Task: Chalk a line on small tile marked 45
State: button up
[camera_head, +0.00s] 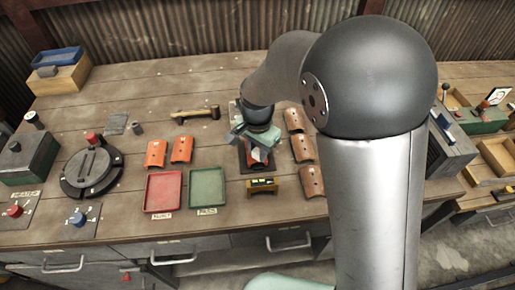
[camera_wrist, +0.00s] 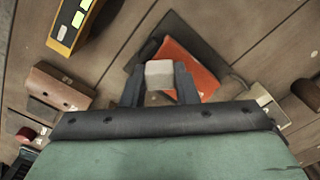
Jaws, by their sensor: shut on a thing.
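My gripper (camera_head: 257,146) is over the middle of the bench, shut on a pale chalk block (camera_wrist: 160,75) that shows between the fingers in the wrist view. An orange tile (camera_wrist: 193,66) lies on a dark pad (camera_wrist: 146,40) under the gripper, partly hidden by the chalk and fingers. I cannot read a number on it. I cannot tell whether the chalk touches the tile. Two other small orange tiles (camera_head: 155,154) (camera_head: 181,149) lie to the left, their marks too small to read.
A red tray (camera_head: 163,191) and a green tray (camera_head: 208,187) sit left of the gripper. A small yellow-fronted device (camera_head: 263,186) stands just in front of the pad. Brown curved tiles (camera_head: 303,148) line the right side. A wooden-handled tool (camera_head: 194,114) lies behind.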

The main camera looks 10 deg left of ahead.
jog(key=shift+s+f, duration=0.1)
jog(key=shift+s, duration=0.05)
jog(key=shift+r+p, duration=2.55)
jog(key=shift+r, duration=1.05)
